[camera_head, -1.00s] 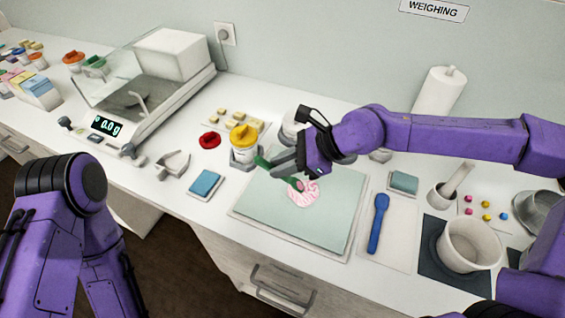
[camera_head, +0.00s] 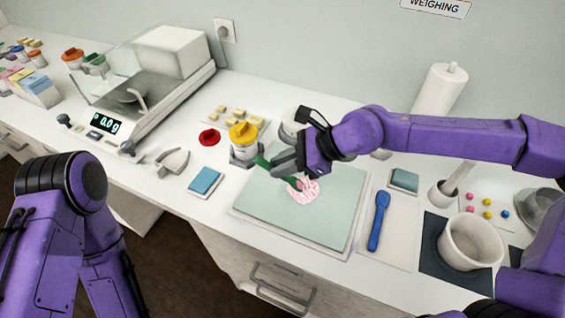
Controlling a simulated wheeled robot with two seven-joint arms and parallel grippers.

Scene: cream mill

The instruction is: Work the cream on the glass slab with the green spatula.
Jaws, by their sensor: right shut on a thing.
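The pale green glass slab (camera_head: 325,228) lies on the white counter, in the middle of the view. A round smear of pink and white streaked cream (camera_head: 304,193) is on its upper part. My right gripper (camera_head: 281,164) is shut on the green spatula (camera_head: 262,161), above the slab's back left part. The spatula's handle shows left of the jaws, and its lower end reaches down to the cream, where it seems to touch it. The jaws hide the spatula's middle. Of my left arm only purple links show at the left; its gripper is out of view.
A yellow-lidded jar (camera_head: 243,142) stands close behind the slab's left corner, near the spatula's handle. A blue sponge or pad (camera_head: 206,180) lies left of the slab. A balance (camera_head: 135,110) stands back left.

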